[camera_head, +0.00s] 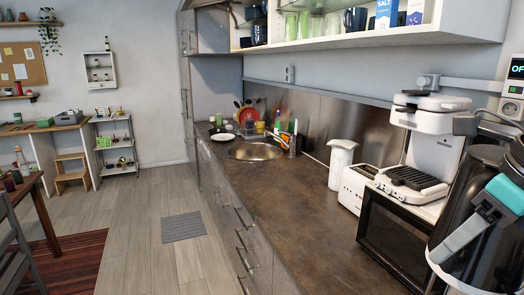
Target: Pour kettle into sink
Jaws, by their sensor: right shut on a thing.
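The dark, rounded kettle (456,222) is close to the camera at the right edge and partly cut off by the frame. My right gripper (484,220), with teal and pale grey parts, is shut on it there. The fingertip contact is hard to make out. The kettle appears in front of the black-fronted oven, well to the right of the sink. The round metal sink (254,152) is set into the far part of the dark counter. My left gripper is not in view.
A white jug (341,166), a white toaster (356,187) and a black-fronted oven (396,240) with a waffle maker (412,182) on top line the right of the counter (290,195). A white plate (222,137) lies left of the sink. The shelf (380,36) hangs above.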

